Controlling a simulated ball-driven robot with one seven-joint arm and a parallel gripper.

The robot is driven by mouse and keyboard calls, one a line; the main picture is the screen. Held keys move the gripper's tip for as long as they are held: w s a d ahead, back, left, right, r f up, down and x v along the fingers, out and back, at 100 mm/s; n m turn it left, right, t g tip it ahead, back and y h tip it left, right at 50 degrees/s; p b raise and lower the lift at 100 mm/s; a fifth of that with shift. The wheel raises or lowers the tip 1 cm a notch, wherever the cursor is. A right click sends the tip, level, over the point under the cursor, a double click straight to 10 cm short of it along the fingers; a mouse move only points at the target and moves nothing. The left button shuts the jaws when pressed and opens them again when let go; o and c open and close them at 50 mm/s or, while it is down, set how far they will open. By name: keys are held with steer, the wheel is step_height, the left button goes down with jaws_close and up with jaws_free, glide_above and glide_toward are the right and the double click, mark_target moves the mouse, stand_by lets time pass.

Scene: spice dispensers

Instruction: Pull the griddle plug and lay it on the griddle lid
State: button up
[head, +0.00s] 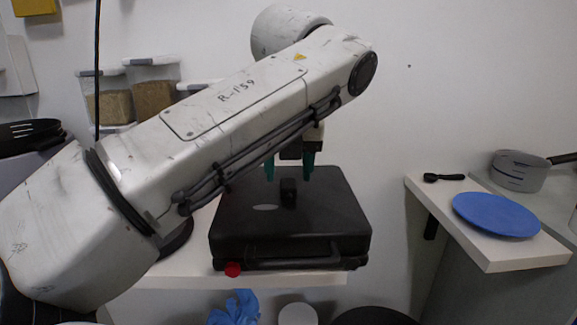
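The black griddle (335,215) sits closed on a white shelf, below and behind my arm. A small black block that looks like the plug (288,192) rests on the griddle lid near its middle. My gripper (289,178) has two teal fingers spread apart just above the lid, one to each side of the block. There is clear space between the fingers and the block, so nothing is held. I cannot make out a cord on the block or a wall socket. My arm hides the wall and shelf to the left of the griddle.
A white shelf (500,258) at right holds a blue plate (496,215) and a black spoon (443,177). A grey pan (519,172) stands behind it. Clear food containers (152,92) are at left. A black cable (97,70) hangs there. A red knob (232,269) is at the griddle's front.

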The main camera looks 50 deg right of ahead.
steer(key=shift+o, duration=0.3)
steer(key=shift+r, duration=0.1)
steer(key=shift+a+r, duration=0.1)
steer(key=shift+r, duration=0.25)
steer(key=p+v, duration=0.2)
steer(key=v, duration=0.8)
steer(key=shift+a+f, duration=0.1)
